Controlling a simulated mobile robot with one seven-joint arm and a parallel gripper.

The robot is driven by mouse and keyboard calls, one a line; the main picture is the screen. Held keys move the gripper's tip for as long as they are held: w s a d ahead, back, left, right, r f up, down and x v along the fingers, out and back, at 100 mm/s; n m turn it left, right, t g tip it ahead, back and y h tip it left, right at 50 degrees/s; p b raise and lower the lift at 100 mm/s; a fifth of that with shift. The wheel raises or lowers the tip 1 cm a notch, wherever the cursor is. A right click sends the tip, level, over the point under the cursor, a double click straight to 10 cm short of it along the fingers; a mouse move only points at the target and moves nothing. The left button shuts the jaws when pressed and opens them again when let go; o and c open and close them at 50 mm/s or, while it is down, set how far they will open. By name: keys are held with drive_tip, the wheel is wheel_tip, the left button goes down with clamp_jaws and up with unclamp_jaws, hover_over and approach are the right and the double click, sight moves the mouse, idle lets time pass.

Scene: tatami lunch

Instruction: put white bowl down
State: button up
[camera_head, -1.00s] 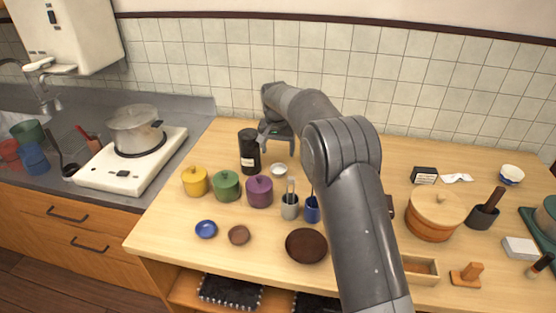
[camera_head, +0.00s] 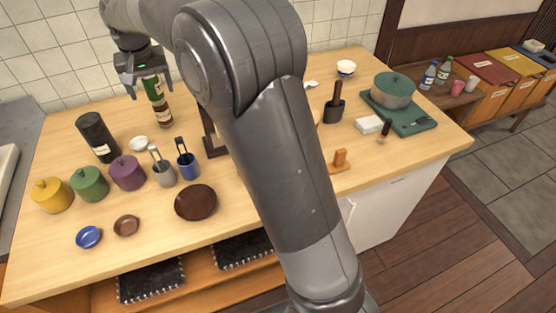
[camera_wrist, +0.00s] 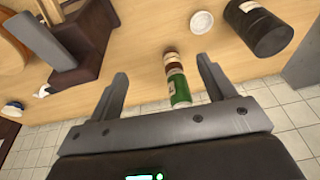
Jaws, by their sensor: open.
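A small white bowl (camera_head: 138,143) rests on the wooden counter beside the black canister (camera_head: 98,137). In the wrist view the white bowl (camera_wrist: 202,22) shows as a pale round shape, apart from my fingers. My gripper (camera_head: 146,88) is open and empty, raised over the back of the counter, behind and above the bowl. In the wrist view its two fingers (camera_wrist: 163,72) are spread, with a bottle with green and brown bands (camera_wrist: 177,80) visible between them, apparently beyond them. A white-and-blue bowl (camera_head: 346,68) stands farther right on the counter.
Yellow, green and purple lidded pots (camera_head: 127,173) stand left, with grey and blue utensil cups (camera_head: 187,164) nearby. A dark round dish (camera_head: 196,202) and small blue dish (camera_head: 89,237) lie in front. My arm hides the counter's middle.

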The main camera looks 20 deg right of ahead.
drive_tip(key=s+d+r+t, duration=0.1)
drive_tip(key=s+d+r, duration=0.2)
drive_tip(key=s+d, duration=0.5)
drive_tip(key=s+d+r+t, duration=0.1)
drive_tip(key=s+d+r, duration=0.4)
drive_tip(key=s, duration=0.6)
drive_tip(key=s+d+f, duration=0.3)
drive_tip(key=s, duration=0.5)
drive_tip(key=s+d+f+t, duration=0.1)
drive_tip(key=s+d+f, duration=0.3)
drive_tip(key=s, duration=0.5)
drive_tip(key=shift+d+f, duration=0.25)
